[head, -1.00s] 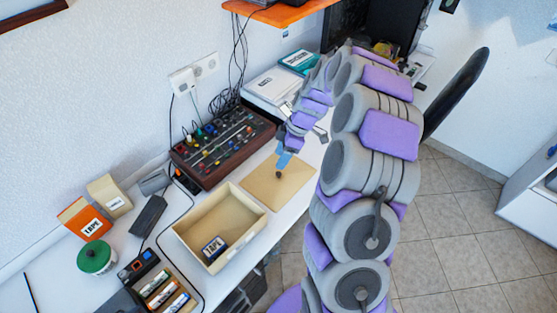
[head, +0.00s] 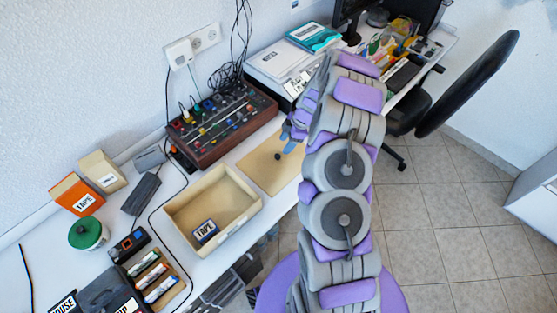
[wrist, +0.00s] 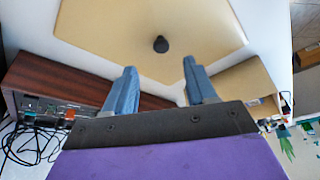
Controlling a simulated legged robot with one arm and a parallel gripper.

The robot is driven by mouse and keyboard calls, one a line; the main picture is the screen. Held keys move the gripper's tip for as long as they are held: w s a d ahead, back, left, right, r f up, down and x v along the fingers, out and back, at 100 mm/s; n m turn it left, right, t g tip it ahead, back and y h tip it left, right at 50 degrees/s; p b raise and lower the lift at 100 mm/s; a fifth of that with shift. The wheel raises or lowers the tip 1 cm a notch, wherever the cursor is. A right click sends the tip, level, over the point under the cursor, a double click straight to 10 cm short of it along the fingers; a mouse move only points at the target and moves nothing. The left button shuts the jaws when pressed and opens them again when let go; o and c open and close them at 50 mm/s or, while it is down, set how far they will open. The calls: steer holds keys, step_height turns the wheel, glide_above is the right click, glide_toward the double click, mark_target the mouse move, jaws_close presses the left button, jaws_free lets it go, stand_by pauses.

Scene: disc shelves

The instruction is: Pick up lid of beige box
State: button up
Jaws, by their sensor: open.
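The beige lid (head: 259,166) is a flat panel with a small dark knob (head: 277,156), lying on the white desk beside the open beige box (head: 248,212). In the wrist view the lid (wrist: 110,25) fills the top and its knob (wrist: 160,44) stands just beyond the fingertips, between their lines. My gripper (wrist: 159,66) is open and empty, with its two blue fingers apart. In the head view my gripper (head: 291,138) is near the lid's far right part, partly hidden by my arm. The box also shows at the right of the wrist view (wrist: 238,82).
A tape pack (head: 205,232) lies in the box. A brown control panel (head: 222,125) with knobs stands behind the lid, against the wall side. A marker tray (head: 153,275), a green-lidded jar (head: 87,233) and an orange box (head: 76,195) stand at the left.

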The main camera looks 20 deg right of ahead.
mark_target(278, 156)
steer(key=shift+a+f, duration=0.15)
steer(key=shift+f, duration=0.6)
steer(key=shift+w+a+f, duration=0.1)
steer(key=shift+a+f, duration=0.1)
steer(key=shift+f, duration=0.05)
steer(key=shift+a+f, duration=0.2)
steer(key=shift+a, duration=0.4)
steer(key=x, duration=0.1)
steer(key=b+x, duration=0.1)
steer(key=x, duration=0.2)
steer(key=shift+d+f+b, duration=0.2)
steer(key=shift+f+b, duration=0.05)
steer(key=shift+b, duration=0.1)
steer(key=shift+d+f, duration=0.1)
steer(key=shift+f, duration=0.15)
steer(key=shift+d, duration=0.15)
steer(key=shift+a+r, duration=0.1)
steer(key=shift+a, duration=0.3)
steer(key=c, duration=0.6)
steer(key=shift+d, duration=0.2)
jaws_close()
